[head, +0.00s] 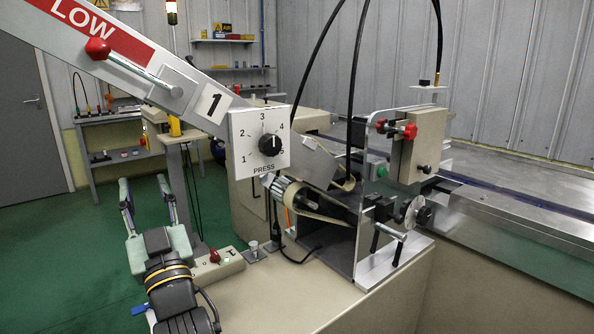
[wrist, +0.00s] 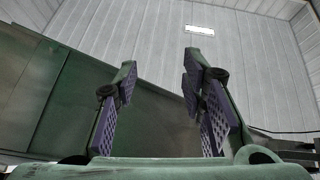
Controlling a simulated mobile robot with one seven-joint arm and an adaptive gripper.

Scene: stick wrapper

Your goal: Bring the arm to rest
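My gripper (head: 144,186) is at the lower left of the head view, at the end of my black and grey arm. Its two green fingers point up and away and stand apart with nothing between them. Most of my arm is out of view below.
The wrapping machine (head: 340,290) stands close on the right, with a press dial (head: 268,145) and a sloping grey beam (head: 140,62) above. A small control box (head: 215,266) with a red knob is just right of my gripper. Green floor (head: 60,260) is free at left.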

